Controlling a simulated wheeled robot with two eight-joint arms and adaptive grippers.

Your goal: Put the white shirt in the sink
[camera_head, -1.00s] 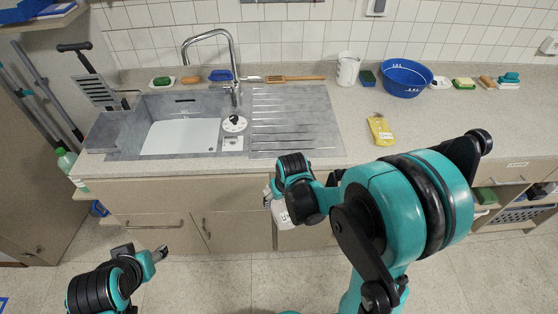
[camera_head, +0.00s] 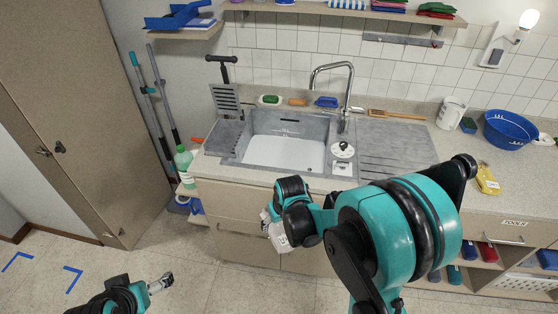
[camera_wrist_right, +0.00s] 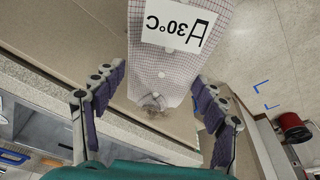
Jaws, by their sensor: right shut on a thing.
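The white shirt (camera_head: 277,236) hangs from my right gripper (camera_head: 271,218), partly hidden by my right wrist, in front of the cabinet below the sink. In the right wrist view the shirt (camera_wrist_right: 163,75) has a fine grid pattern and a white "30°C" label, and it lies between the two fingers of my right gripper (camera_wrist_right: 158,98). The sink (camera_head: 285,152) is a grey basin with a white bottom, set in the counter beyond the gripper. My left gripper (camera_head: 160,283) is low at the bottom left, away from the shirt; its jaw opening is unclear.
A tall curved faucet (camera_head: 348,90) stands behind the sink. A drainboard (camera_head: 395,140) lies right of it, with a blue bowl (camera_head: 508,130) and a white jug (camera_head: 450,113) farther right. A green bottle (camera_head: 184,165) stands at the left. Floor is free at the left.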

